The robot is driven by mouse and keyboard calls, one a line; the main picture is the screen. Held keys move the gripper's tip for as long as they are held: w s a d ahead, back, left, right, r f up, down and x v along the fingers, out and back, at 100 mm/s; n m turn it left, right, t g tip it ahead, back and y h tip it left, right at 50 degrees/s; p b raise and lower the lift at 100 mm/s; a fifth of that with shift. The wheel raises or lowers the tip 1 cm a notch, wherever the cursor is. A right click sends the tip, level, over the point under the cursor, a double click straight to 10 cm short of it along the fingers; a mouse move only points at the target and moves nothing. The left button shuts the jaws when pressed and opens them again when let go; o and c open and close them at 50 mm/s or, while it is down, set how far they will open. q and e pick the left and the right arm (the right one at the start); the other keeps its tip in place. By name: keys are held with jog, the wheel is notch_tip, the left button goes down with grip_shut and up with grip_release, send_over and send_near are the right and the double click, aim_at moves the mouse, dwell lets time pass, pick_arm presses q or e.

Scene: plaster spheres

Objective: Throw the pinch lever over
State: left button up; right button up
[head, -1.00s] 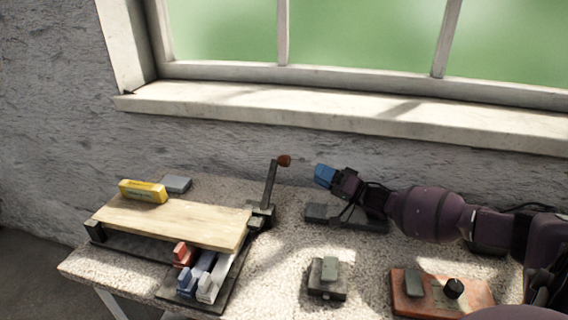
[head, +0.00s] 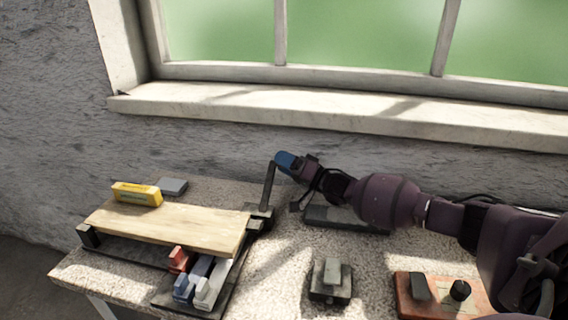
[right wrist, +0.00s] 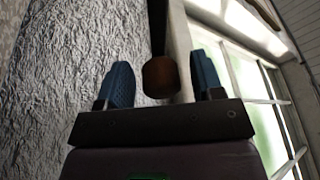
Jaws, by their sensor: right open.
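The pinch lever is a dark upright arm (head: 267,185) on a dark bracket at the right end of the wooden board. It leans slightly right at the top. Its rounded brown-red knob (right wrist: 161,78) shows in the right wrist view between the two blue fingers, with a gap on each side. In the head view the knob is hidden behind my right gripper (head: 285,161), which is at the lever's top. In the right wrist view my right gripper (right wrist: 163,84) is open around the knob. My left gripper is not in view.
A wooden board (head: 170,226) carries a yellow block (head: 137,194); a grey block (head: 172,186) lies behind it. Red, blue and white pieces sit in front. A small grey device (head: 331,280) and an orange box (head: 445,297) stand at the front right. The window sill (head: 330,118) is behind.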

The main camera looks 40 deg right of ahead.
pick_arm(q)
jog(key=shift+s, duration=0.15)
pick_arm(e)
jog(key=shift+c, duration=0.2)
jog(key=shift+c, duration=1.4)
grip_shut()
jog(key=shift+s+a+r+n+p, duration=0.2)
jog(key=shift+r+n+p, duration=0.1)
jog(key=shift+r+n, duration=0.25)
pick_arm(q)
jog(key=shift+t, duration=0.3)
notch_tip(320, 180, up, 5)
jog(key=p, duration=0.5)
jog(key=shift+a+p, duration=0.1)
jog(key=shift+p, duration=0.25)
pick_arm(e)
jog(key=s+a+r+n+g+y, duration=0.2)
jog(key=s+a+r+n+y, duration=0.2)
jog(key=n, duration=0.6)
jog(key=s+a+r, duration=0.1)
jog(key=a+r, duration=0.1)
jog(key=a, duration=0.1)
jog(key=shift+s+r+y, duration=0.3)
jog(key=shift+s+r, duration=0.1)
